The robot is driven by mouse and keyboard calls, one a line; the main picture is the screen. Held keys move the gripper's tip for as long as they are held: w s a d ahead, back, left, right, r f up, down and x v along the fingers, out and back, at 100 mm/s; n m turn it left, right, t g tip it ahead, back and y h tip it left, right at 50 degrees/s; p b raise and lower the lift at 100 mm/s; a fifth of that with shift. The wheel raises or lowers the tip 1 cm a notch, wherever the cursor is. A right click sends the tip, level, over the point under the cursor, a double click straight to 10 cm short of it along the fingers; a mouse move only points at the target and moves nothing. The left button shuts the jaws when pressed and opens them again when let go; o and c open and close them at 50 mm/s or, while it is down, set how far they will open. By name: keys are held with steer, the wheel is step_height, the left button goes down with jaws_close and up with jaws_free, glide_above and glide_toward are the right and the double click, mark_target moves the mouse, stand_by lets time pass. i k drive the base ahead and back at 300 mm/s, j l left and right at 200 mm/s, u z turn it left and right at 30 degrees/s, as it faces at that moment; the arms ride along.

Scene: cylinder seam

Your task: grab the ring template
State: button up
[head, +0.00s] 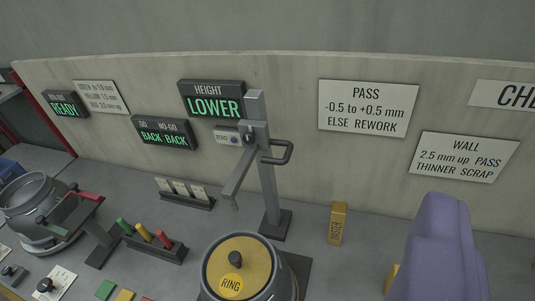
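The ring template is a round yellow disc (255,262) with a black knob and a "RING" label. It lies on top of a grey cylinder (282,289) at the bottom centre, whose lower part is cut off by the picture's edge. A purple, rounded shape (437,250) stands close to the camera at the lower right and seems to be one part of my gripper. It is well to the right of the disc and apart from it. No second finger shows, so its opening cannot be seen.
A grey post with an arm and handle (268,180) rises just behind the disc. A yellow block (337,224) stands to its right. A rack of coloured handled pins (153,243) and a clamped grey cylinder (35,205) are at left. The bench between post and purple shape is mostly clear.

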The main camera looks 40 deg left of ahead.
mark_target(240, 268)
steer(key=j+u, duration=0.15)
steer(key=u, duration=0.75)
steer(key=l, duration=0.15)
steer(key=i+j+u, duration=0.55)
steer(key=j, duration=0.15)
